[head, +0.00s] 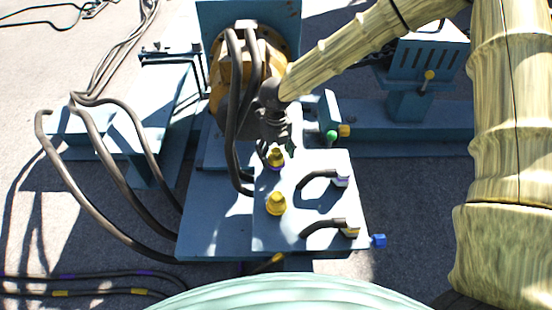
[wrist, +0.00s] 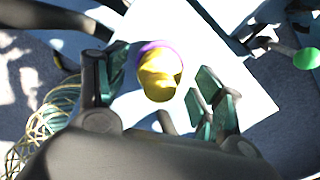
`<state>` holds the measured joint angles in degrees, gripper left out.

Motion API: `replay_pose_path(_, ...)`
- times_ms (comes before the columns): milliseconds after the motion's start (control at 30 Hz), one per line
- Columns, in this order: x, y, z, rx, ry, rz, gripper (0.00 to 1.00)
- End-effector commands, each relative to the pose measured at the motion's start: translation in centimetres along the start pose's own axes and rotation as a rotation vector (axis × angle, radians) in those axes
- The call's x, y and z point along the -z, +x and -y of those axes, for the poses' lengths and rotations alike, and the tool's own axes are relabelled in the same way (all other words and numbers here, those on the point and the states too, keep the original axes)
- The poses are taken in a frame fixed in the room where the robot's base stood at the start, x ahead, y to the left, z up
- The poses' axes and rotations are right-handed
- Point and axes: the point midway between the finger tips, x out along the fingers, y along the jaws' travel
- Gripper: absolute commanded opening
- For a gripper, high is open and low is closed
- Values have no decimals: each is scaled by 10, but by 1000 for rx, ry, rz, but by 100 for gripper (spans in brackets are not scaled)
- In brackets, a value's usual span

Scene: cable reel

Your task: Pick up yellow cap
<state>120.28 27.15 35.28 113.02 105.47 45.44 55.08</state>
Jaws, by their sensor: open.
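A yellow cap with a purple ring at its base (head: 276,157) stands on the pale blue plate (head: 320,215), just below my gripper (head: 277,140). In the wrist view this yellow cap (wrist: 160,80) sits between the two spread fingers of my gripper (wrist: 160,73), with no clear contact on either side. My gripper is open and empty. A second, larger-looking yellow cap (head: 276,204) stands on the same plate, nearer the front. My gripper partly hides the top of the first cap in the head view.
Two short black cable ends (head: 318,177) (head: 322,226) curve on the plate to the right. Thick black cables (head: 233,110) hang from the orange reel (head: 232,75) close to my gripper's left. A green knob (head: 332,136) and a blue block (head: 379,240) are at the right.

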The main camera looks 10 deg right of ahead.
Motion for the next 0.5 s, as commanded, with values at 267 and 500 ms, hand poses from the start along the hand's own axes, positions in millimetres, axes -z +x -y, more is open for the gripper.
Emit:
replay_pose_path(267, 0, 8, 0, -1, 0, 1, 68)
replay_pose_path(500, 0, 8, 0, 0, 0, 1, 31)
